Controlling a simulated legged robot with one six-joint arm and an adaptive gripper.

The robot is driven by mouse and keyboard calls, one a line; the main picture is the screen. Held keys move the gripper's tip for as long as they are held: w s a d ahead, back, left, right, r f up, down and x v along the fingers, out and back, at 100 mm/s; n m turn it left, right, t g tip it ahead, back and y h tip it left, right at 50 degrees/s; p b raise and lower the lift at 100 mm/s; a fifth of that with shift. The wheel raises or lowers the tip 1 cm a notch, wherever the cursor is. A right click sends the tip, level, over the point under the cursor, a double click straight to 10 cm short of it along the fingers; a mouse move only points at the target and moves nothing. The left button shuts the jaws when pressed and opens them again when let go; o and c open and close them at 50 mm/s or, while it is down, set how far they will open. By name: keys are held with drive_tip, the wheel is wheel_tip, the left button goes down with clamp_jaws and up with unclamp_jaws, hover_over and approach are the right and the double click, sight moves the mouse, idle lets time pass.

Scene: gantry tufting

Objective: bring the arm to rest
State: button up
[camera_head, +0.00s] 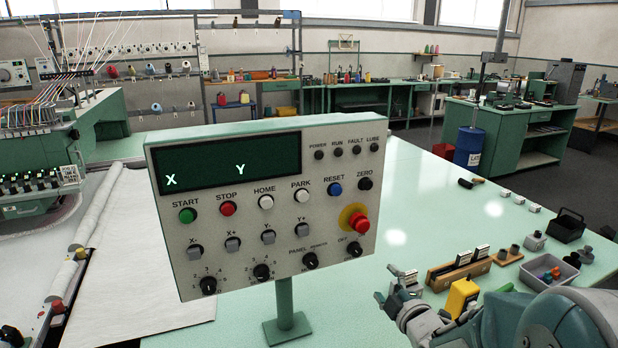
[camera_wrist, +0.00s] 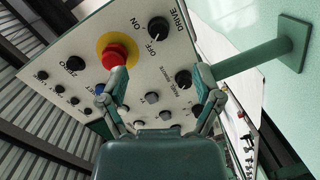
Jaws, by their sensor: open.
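My gripper (camera_head: 390,286) is at the lower right of the head view, near the lower right of the control panel (camera_head: 330,262). My arm comes in from the lower right corner. In the wrist view my gripper (camera_wrist: 162,82) has its two fingers spread wide with nothing between them. The panel face (camera_wrist: 165,60) fills much of that view, tilted, with the red emergency stop button (camera_wrist: 114,56) beside the left fingertip. I cannot tell whether the fingers touch the panel. The panel's dark display shows X and Y without numbers.
The panel stands on a post (camera_head: 285,300) on the green table (camera_head: 400,235). A wooden rack (camera_head: 460,270), a grey bin (camera_head: 550,270) and a black caddy (camera_head: 567,225) sit at the right. White fabric (camera_head: 140,270) and the tufting machine (camera_head: 30,150) are at the left. The table's middle right is clear.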

drive_tip(key=s+a+r+m+g+h, duration=0.2)
drive_tip(key=s+m+g, duration=0.3)
drive_tip(key=s+m, duration=0.3)
drive_tip(key=s+a+r+m+g+h, duration=0.1)
drive_tip(key=s+m+g, duration=0.4)
drive_tip(key=s, duration=1.2)
drive_tip(key=a+r+m, duration=0.1)
drive_tip(key=m, duration=0.2)
drive_tip(key=shift+r+g+h, duration=0.2)
drive_tip(key=shift+g+h, duration=0.2)
